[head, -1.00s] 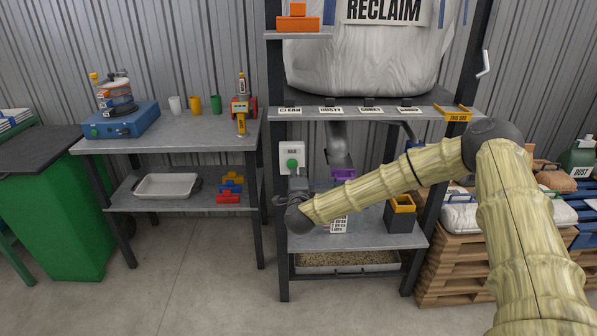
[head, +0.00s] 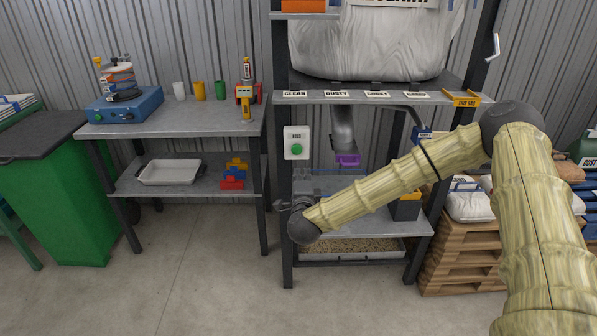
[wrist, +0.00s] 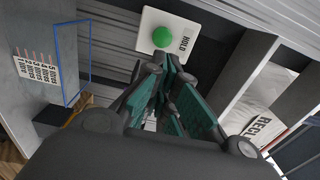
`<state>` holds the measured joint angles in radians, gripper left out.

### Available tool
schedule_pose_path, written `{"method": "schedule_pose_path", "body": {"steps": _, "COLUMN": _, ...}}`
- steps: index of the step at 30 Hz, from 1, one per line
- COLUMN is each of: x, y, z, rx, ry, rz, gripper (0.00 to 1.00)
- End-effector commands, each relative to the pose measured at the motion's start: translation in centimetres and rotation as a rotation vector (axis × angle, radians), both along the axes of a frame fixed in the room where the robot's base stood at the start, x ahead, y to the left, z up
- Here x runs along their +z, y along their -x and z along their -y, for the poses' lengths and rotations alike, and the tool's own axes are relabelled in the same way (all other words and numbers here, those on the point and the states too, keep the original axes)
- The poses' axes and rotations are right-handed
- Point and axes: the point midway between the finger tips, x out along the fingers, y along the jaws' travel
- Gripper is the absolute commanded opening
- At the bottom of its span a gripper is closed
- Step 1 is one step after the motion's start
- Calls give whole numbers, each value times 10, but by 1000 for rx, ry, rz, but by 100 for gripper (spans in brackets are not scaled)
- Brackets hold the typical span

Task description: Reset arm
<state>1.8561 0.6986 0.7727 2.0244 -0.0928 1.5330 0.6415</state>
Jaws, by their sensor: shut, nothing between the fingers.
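My gripper (wrist: 160,75) shows in the wrist view with its green-padded fingers closed and nothing between them. The white HOLD panel with a green button (wrist: 162,37) lies beyond the fingertips. In the head view my gripper (head: 303,185) is small and partly hidden, just below the HOLD panel (head: 297,143) and over the rack's lower shelf. My pale, bamboo-like arm reaches in from the right and covers part of that shelf. From these frames I cannot tell how close the fingertips are to the panel.
The rack's upper shelf (head: 445,98) with several labels, a white bag (head: 375,45) and a spout with a purple end (head: 347,160) are close by. A printed card (wrist: 36,68) shows in the wrist view. A workbench (head: 180,127) stands left; the floor ahead is clear.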

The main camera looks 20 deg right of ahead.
Motion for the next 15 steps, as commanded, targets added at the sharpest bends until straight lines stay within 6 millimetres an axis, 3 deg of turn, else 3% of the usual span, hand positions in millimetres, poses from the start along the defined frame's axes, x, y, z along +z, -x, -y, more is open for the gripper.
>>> {"method": "schedule_pose_path", "body": {"steps": 5, "x": -25, "y": 11, "z": -21, "rx": 60, "ry": 45, "rz": -64, "gripper": 0}}
{"method": "schedule_pose_path", "body": {"steps": 11, "x": -103, "y": 59, "z": -74, "rx": 246, "ry": 192, "rz": -262, "gripper": 0}}
{"method": "schedule_pose_path", "body": {"steps": 15, "x": -161, "y": 107, "z": -103, "rx": 394, "ry": 312, "rz": -413, "gripper": 0}}
